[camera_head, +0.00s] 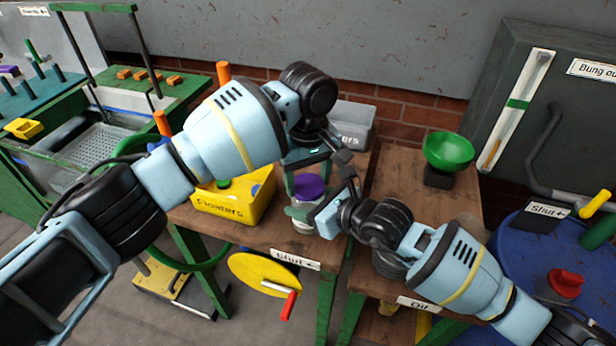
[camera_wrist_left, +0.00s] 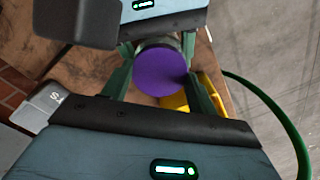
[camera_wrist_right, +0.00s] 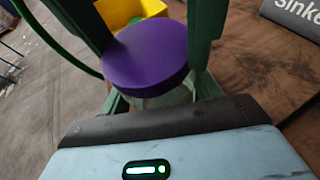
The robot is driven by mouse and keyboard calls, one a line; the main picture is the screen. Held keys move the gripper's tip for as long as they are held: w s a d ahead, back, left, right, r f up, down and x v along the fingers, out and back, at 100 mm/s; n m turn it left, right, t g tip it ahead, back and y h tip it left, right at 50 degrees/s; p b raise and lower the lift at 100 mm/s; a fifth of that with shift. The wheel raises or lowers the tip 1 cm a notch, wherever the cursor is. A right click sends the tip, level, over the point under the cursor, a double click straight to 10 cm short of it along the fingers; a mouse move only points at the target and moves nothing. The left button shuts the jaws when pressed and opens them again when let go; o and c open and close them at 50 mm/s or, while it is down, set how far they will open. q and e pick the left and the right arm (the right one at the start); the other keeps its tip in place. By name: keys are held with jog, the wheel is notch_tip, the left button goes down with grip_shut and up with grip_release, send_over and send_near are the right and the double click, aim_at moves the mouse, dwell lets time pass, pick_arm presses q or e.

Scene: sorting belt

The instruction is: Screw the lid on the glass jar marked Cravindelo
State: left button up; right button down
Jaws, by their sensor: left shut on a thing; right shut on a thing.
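A purple round lid (camera_head: 309,186) is over the mouth of a clear glass jar (camera_head: 303,225) at the front of the wooden bench. The lid also shows in the left wrist view (camera_wrist_left: 161,73) and the right wrist view (camera_wrist_right: 147,56). My left gripper (camera_head: 306,178) comes from above and is shut on the lid. My right gripper (camera_head: 306,212) comes from the right and is shut on the jar below it; pale glass (camera_wrist_right: 165,98) shows under the lid. The jar looks upright. No name on it can be read, and how tightly the lid sits cannot be told.
A yellow Floaters bin (camera_head: 237,203) stands left of the jar, and a grey Sinkers bin (camera_head: 357,120) stands behind. A green bowl (camera_head: 448,150) on a black base is at the right. A yellow wheel (camera_head: 262,272) with a red handle hangs below the bench front.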

pick_arm(q)
jog(key=m, duration=0.5)
jog(key=shift+m, duration=0.4)
jog(key=o, duration=0.9)
jog(key=shift+o, duration=0.8)
jog(key=shift+d, duration=0.1)
